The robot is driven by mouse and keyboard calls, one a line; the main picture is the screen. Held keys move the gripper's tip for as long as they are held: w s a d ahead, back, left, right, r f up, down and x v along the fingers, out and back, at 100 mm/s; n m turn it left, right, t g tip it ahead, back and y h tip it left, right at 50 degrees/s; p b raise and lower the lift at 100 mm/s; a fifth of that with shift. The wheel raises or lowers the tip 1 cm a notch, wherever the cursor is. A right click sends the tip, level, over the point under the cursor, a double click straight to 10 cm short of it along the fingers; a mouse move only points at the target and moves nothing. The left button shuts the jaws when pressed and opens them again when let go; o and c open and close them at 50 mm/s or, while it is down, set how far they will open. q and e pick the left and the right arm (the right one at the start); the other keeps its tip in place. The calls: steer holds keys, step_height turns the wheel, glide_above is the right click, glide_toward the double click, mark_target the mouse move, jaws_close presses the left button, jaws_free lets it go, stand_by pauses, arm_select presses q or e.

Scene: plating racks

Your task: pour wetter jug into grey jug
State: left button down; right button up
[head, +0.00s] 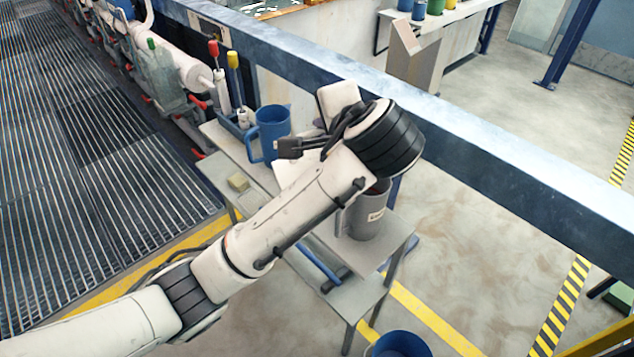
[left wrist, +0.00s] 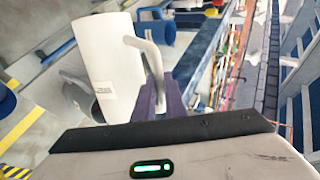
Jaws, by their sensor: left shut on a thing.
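My left gripper (head: 290,148) reaches over the small table; in the left wrist view its dark fingers (left wrist: 153,98) are shut on the handle of a white wetter jug (left wrist: 106,68). The jug has a small printed label. In the head view a white patch beside the forearm seems to be this jug (head: 287,173), mostly hidden by my arm. The grey jug (head: 366,218), with a pale label, stands on the table's near right part; my wrist covers its top. I cannot tell the white jug's exact tilt. My right gripper is out of view.
A blue jug (head: 272,128) stands at the table's far end, near a rack with red- and yellow-topped tools (head: 233,75). A sponge (head: 238,183) and a blue-handled tool (head: 316,263) lie on the lower shelf. A blue bucket (head: 400,345) stands on the floor. A blue rail (head: 480,175) runs behind.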

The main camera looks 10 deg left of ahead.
arm_select(q)
steer(key=shift+s+a+f+n+t+h+b, duration=0.3)
steer(key=shift+a+f+b, duration=0.1)
steer(key=shift+a, duration=0.1)
steer(key=shift+s+a+f+n+t+h+b, duration=0.25)
steer(key=shift+a+f+n+b, duration=0.1)
steer(key=shift+a, duration=0.15)
steer(key=shift+s+a+f+n+t+h+b, duration=0.3)
steer(key=shift+a+f+b, duration=0.2)
steer(key=shift+f+b, duration=0.35)
steer(key=shift+s+a+f+n+t+h+b, duration=0.15)
steer(key=shift+s+a+f+n+h+b, duration=0.25)
steer(key=shift+f+b, duration=0.45)
steer(key=shift+a+f+b, duration=0.1)
steer(key=shift+a+b, duration=0.2)
steer(key=shift+b, duration=0.25)
steer(key=shift+f, duration=0.1)
